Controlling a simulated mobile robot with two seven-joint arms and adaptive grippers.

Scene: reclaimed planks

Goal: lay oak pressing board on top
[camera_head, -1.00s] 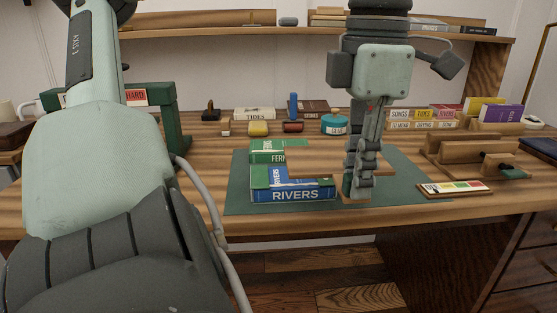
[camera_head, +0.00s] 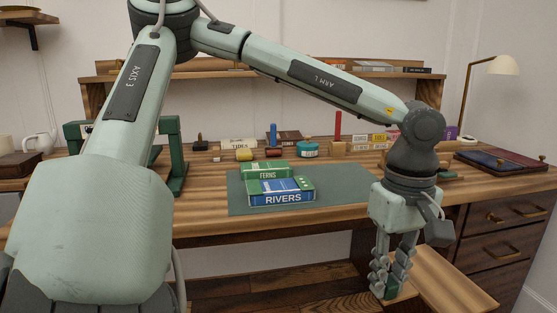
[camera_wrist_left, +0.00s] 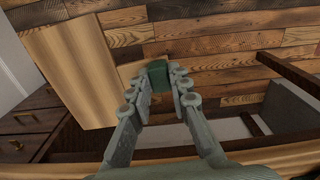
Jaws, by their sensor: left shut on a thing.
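My left gripper (camera_head: 391,291) is shut on the green part at one edge of the light oak board (camera_head: 450,284). It hangs low in front of the desk, at the right of the head view. The board reaches out to the right of the fingers, clear of the books. In the left wrist view the fingers (camera_wrist_left: 160,80) close around the green part, and the board (camera_wrist_left: 72,75) spreads to the left. The blue Rivers book (camera_head: 281,192) and the green Ferns book (camera_head: 264,170) lie on the dark green mat (camera_head: 240,205) with bare tops. My right gripper is out of view.
The desk (camera_head: 205,222) holds a green stand (camera_head: 178,150) at the left, several small items along the back, and a red rod (camera_head: 337,125) on a wooden block. A lamp (camera_head: 500,66) stands at the right. Drawers (camera_head: 500,216) are near the board.

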